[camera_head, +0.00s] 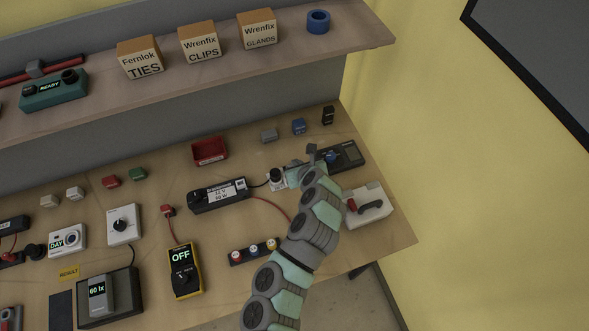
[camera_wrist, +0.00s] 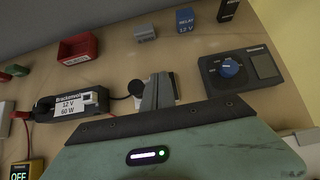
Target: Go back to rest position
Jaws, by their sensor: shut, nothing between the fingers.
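My gripper (camera_head: 311,151) is raised over the right part of the workbench (camera_head: 372,227), at the end of my grey and teal arm. In the wrist view its grey fingers (camera_wrist: 158,90) are together with nothing between them. They appear apart from the devices around them. Behind the fingers is a small white device (camera_wrist: 146,101) with a black cable, partly hidden; it also shows in the head view (camera_head: 277,180). A dark device with a blue knob (camera_wrist: 229,68) lies to the right of the fingers.
A black 12 V 60 W supply (camera_head: 218,195), a red tray (camera_head: 209,151) and a grey block (camera_head: 268,135) lie nearby. A white device with a red part (camera_head: 366,204) is right of my arm. A yellow meter (camera_head: 184,271) reads OFF. A shelf (camera_head: 364,35) with boxes runs above.

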